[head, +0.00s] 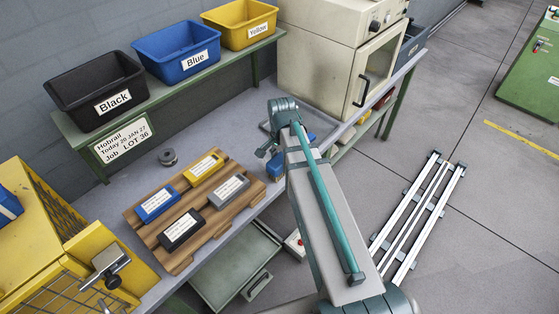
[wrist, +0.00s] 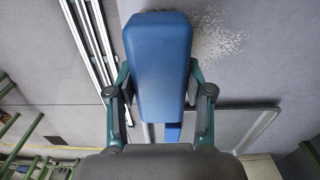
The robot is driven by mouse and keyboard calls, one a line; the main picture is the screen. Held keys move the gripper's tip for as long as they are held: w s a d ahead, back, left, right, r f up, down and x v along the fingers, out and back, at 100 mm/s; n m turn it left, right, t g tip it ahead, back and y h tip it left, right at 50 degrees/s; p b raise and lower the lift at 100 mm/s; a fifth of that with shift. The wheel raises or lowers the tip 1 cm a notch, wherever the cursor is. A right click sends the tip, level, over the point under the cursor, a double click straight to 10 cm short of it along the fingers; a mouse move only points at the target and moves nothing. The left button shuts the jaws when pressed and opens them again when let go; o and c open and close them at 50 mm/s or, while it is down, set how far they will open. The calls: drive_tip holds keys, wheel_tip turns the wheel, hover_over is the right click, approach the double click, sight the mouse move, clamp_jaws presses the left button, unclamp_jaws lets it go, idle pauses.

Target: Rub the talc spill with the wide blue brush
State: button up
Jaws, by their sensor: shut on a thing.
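My gripper (wrist: 161,84) is shut on the wide blue brush (wrist: 158,55), whose blue body fills the space between the two fingers in the wrist view. The talc spill (wrist: 216,38) is a patch of white specks on a grey surface, just right of the brush's far end in that view. I cannot tell whether the brush touches the surface. In the head view, my gripper is at the bench's front edge, mostly hidden by my arm, and part of the blue brush (head: 275,166) shows below it. I cannot make out the spill in the head view.
A wooden board (head: 139,219) with labelled blue, yellow, grey and black blocks lies on the bench left of my arm. Black, blue and yellow bins (head: 247,22) stand on a shelf behind. A beige oven (head: 310,52) stands behind my arm. An open drawer (head: 218,283) juts out below.

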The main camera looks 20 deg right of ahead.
drive_tip(key=shift+w+a, duration=0.2)
drive_tip(key=shift+w, duration=0.4)
drive_tip(key=shift+w+a, duration=0.5)
drive_tip(key=shift+a, duration=0.15)
drive_tip(key=shift+w+a+b, duration=0.25)
drive_tip(key=shift+w+a, duration=0.45)
drive_tip(key=shift+w, duration=0.5)
drive_tip(key=shift+w+a+b, duration=0.2)
drive_tip(key=shift+w+a, duration=0.45)
drive_tip(key=shift+w, duration=0.55)
drive_tip(key=shift+w+a+b, duration=0.25)
drive_tip(key=shift+w+a, duration=0.45)
drive_tip(key=shift+w, duration=0.5)
drive_tip(key=shift+w+d, duration=0.2)
drive_tip(key=shift+d, duration=0.1)
drive_tip(key=shift+s+d+p, duration=0.35)
drive_tip(key=shift+s+d, duration=0.5)
drive_tip(key=shift+s+d+p, duration=0.2)
drive_tip(key=shift+s+d, duration=0.55)
drive_tip(key=shift+s, duration=0.55)
drive_tip(key=shift+s+d+p, duration=0.15)
drive_tip(key=shift+s+d, duration=0.6)
drive_tip(key=shift+s, duration=0.55)
drive_tip(key=shift+s+d+p, duration=0.2)
drive_tip(key=shift+s+d, duration=0.55)
drive_tip(key=shift+s, duration=0.55)
drive_tip(key=shift+d+r+p, duration=0.1)
drive_tip(key=shift+r+p, duration=2.7)
drive_tip(key=shift+r, duration=1.3)
drive_tip(key=shift+f, duration=0.15)
